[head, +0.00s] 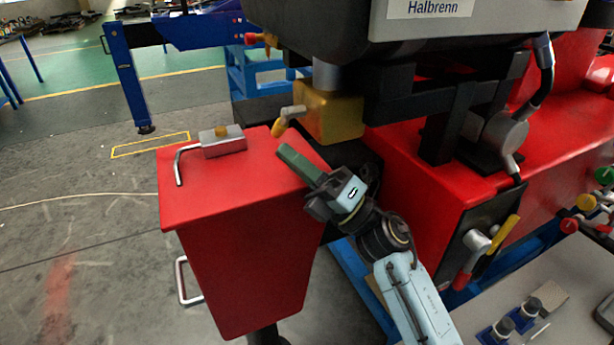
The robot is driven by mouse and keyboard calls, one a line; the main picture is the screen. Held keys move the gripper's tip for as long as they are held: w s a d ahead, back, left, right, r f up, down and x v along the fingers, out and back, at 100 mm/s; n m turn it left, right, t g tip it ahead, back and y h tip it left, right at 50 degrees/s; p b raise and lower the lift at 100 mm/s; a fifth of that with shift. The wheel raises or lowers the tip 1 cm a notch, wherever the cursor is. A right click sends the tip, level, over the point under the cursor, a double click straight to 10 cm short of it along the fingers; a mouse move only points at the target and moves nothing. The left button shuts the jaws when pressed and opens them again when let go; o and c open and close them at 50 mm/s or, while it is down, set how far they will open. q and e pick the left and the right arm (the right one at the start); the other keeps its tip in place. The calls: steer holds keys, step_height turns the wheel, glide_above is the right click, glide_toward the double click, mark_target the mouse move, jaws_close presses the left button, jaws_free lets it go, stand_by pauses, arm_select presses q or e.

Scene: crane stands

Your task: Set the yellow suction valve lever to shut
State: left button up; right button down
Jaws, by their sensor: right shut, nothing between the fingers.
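A lever with a yellow grip (504,233) sits by a grey hub on a black plate on the front of the red machine, slanting up to the right. A red-gripped lever (466,268) is beside it, pointing down. A smaller grey lever with a yellow-orange tip (280,127) sticks out left from a brass block (334,115) and slants down. My right gripper (288,153) is shut and empty, its green-grey fingers over the red cabinet top, just below the small lever and apart from it. It is well left of the lever on the black plate. My left gripper is out of view.
The red cabinet (240,245) carries a silver block with a yellow knob (221,133) and a bent rod. A grey and black housing (420,40) overhangs from above. A pale bench (560,320) with small parts is at lower right.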

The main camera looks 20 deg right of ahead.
steer(key=shift+w+d+r, duration=0.1)
steer(key=shift+w+r, duration=0.3)
steer(key=shift+w+r, duration=0.3)
steer(key=shift+w, duration=0.4)
steer(key=shift+w+r, duration=0.25)
steer(key=shift+w, duration=0.45)
